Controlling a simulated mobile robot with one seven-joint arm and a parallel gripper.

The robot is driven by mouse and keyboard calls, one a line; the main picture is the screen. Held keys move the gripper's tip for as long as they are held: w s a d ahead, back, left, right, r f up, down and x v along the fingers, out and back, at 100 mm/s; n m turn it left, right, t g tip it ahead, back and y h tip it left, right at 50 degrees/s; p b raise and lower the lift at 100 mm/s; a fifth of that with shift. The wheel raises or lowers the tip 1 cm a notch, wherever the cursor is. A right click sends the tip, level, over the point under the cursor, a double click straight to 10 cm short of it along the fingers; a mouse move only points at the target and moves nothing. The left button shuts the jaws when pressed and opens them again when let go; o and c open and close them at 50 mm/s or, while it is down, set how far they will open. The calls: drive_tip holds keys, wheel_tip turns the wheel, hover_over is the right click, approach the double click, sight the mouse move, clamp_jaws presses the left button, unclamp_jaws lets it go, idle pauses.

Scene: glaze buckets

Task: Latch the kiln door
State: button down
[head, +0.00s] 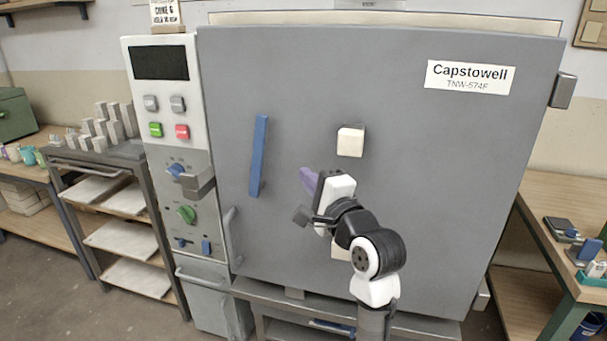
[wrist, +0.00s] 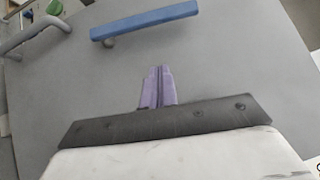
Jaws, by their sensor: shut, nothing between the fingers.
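The kiln door (head: 400,110) is a large grey panel with a Capstowell label. It looks closed or nearly so; I cannot tell whether it is fully seated. A long blue bar handle (head: 258,156) stands nearly upright on its left part, tilted slightly. In the wrist view the blue bar (wrist: 145,20) lies across the top, with a round mount near its left end. My gripper (head: 304,174) has purple fingers, shut and empty, in front of the door to the right of the bar. In the wrist view the fingers (wrist: 158,74) point at the bar with a gap between.
A control panel (head: 160,100) with buttons and knobs stands left of the door. A grey U-shaped handle (head: 231,235) sits at the door's lower left. A cream block (head: 350,141) projects from the door above my gripper. A shelf rack and workbench flank the kiln.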

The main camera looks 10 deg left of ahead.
sight(258, 159)
drive_tip(key=shift+w+a+r+p, duration=0.25)
drive_tip(key=shift+w+a+p, duration=0.25)
drive_tip(key=shift+w+a, duration=0.7)
drive_tip(key=shift+w+a+r+p, duration=0.3)
drive_tip(key=shift+w+a+p, duration=0.3)
drive_tip(key=shift+a, duration=1.15)
drive_tip(key=shift+w+a+r+p, duration=0.25)
drive_tip(key=shift+w+a+p, duration=0.2)
drive_tip(key=shift+w+a, duration=0.75)
drive_tip(key=shift+s+a+r, duration=0.15)
drive_tip(key=shift+a, duration=0.25)
